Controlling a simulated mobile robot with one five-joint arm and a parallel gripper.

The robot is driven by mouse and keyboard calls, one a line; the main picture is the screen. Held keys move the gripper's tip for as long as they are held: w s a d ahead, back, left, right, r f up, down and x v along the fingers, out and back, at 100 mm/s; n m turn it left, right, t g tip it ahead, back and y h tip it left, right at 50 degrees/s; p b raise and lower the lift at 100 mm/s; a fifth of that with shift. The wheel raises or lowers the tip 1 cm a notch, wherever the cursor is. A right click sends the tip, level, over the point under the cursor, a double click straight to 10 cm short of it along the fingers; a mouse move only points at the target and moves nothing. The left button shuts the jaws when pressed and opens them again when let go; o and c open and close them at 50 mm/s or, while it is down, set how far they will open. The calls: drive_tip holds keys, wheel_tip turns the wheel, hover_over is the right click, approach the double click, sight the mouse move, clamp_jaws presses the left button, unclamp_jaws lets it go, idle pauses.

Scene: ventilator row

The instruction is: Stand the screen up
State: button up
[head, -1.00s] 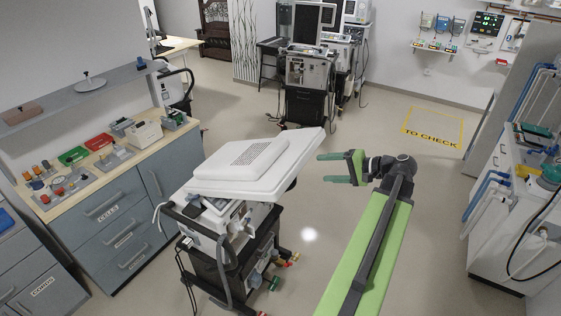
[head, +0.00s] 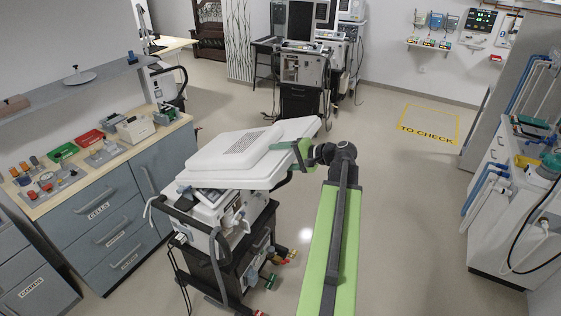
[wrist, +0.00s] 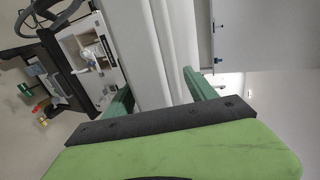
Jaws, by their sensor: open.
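The screen (head: 236,150) is a white panel with its vented back facing up. It lies folded down, slightly tilted, on top of the ventilator cart (head: 215,240) in the head view. My gripper (head: 297,157) is at the screen's right edge, with its green fingers open. In the wrist view the screen's white edge (wrist: 165,45) runs between the two fingers of my gripper (wrist: 157,88), one on each side. The fingers are apart and not closed on it. The far finger is partly hidden in the head view.
A drawer cabinet (head: 110,225) with trays and small parts stands left of the cart. More ventilators (head: 303,75) stand at the back. A white machine with blue hoses (head: 500,215) is at the right. The floor around the yellow TO CHECK mark (head: 428,123) is clear.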

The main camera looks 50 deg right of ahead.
drive_tip(key=shift+w, duration=0.15)
clamp_jaws()
idle(0.4)
